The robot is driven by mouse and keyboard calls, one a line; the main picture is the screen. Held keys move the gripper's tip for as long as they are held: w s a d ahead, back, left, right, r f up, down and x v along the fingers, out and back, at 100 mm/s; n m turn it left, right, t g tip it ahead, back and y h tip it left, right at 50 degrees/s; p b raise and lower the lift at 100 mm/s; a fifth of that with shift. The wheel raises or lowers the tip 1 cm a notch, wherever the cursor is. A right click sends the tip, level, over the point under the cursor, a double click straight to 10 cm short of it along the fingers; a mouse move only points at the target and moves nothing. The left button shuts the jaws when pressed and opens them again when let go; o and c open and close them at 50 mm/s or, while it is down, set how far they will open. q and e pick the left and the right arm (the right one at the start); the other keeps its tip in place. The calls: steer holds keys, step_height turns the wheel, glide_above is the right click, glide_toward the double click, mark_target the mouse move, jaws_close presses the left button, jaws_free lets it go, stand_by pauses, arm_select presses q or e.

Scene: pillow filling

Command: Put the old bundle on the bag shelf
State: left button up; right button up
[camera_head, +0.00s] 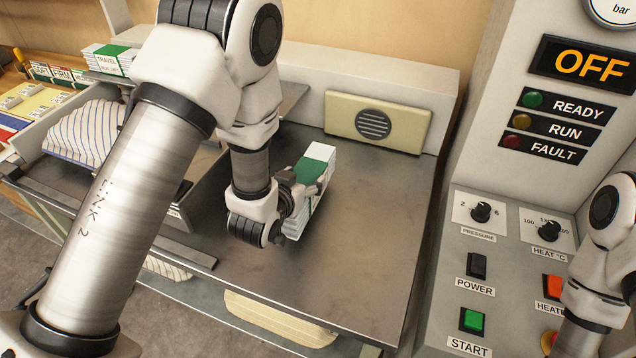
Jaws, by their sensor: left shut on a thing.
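My left gripper (303,201) is shut on a white bundle with a green band (318,153). The bundle is tilted lengthwise away from me, over the right part of the grey metal table (375,235). The fingers and wrist hide part of it, and I cannot tell whether it touches the table. A similar white and green bundle marked TRAVEL (108,59) lies on a raised grey shelf (290,97) at the back left; my left arm hides much of this shelf. My right arm shows at the right edge, its gripper out of view.
A striped pillow (85,133) lies in a grey tray at left. Labelled bundles (60,75) stand behind it. A beige box with a round grille (375,123) is at the table's back. A control panel (515,215) showing OFF stands at right. The table's front right is clear.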

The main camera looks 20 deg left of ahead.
mark_target(316, 168)
arm_select(q)
steer(key=w, duration=0.1)
steer(key=w+d, duration=0.1)
steer(key=w, duration=0.1)
steer(key=shift+w+d+r+p, duration=0.1)
steer(key=shift+w+d+p, duration=0.05)
steer(key=shift+d+p, duration=0.15)
steer(key=f, duration=0.3)
steer(key=shift+w+d+f+p, duration=0.15)
steer(key=shift+w+p, duration=0.2)
steer(key=shift+f, duration=0.35)
steer(key=o, duration=1.5)
steer(key=shift+f, duration=0.15)
steer(key=shift+o, duration=0.2)
